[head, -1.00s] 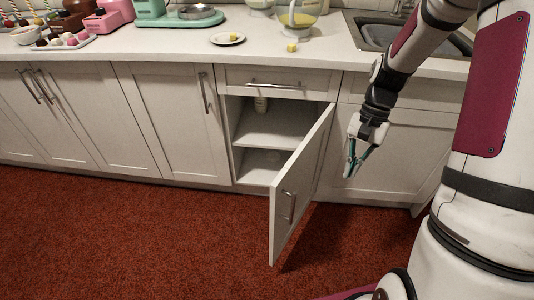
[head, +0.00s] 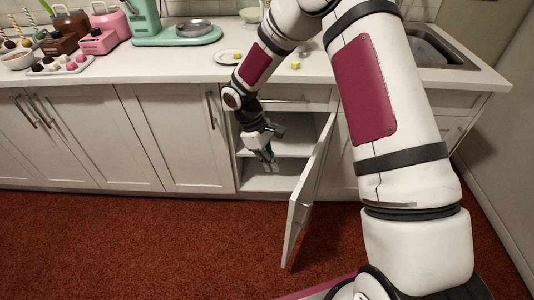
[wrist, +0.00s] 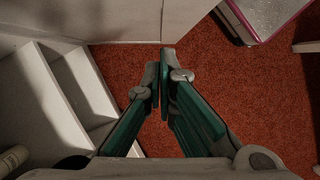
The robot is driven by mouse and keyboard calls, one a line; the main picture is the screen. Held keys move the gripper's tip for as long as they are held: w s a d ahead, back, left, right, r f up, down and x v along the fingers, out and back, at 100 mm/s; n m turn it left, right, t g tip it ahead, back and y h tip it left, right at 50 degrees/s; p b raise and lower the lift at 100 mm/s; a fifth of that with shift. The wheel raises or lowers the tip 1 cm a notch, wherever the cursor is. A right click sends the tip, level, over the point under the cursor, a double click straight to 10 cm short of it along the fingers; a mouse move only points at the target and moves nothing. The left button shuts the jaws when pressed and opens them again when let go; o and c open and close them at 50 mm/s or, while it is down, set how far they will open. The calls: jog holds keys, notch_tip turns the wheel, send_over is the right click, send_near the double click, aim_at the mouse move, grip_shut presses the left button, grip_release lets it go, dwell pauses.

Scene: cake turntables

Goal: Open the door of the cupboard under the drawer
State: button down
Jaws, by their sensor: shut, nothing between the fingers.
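The cupboard door (head: 305,200) stands wide open, hinged on the right, jutting out over the floor. The drawer (head: 288,94) above is closed and partly hidden by my arm. The cupboard's inside, with a shelf (head: 290,140), shows behind my gripper. My gripper (head: 269,160) is shut and empty, in front of the opening and left of the door, on its inner side. In the wrist view, the fingertips (wrist: 163,72) point toward the pale door panel (wrist: 125,18); whether they touch it I cannot tell. The cupboard shelves (wrist: 65,95) are at the left there.
The counter (head: 180,72) above holds a green mixer (head: 175,35), a small plate (head: 229,58) and sweets (head: 65,65). Closed cupboard doors (head: 175,135) lie to the left. The red carpet (head: 150,235) in front is clear.

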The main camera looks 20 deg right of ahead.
jog(key=s+d+f, duration=0.3)
jog(key=d, duration=0.1)
jog(key=shift+s, duration=0.35)
jog(key=shift+f, duration=0.1)
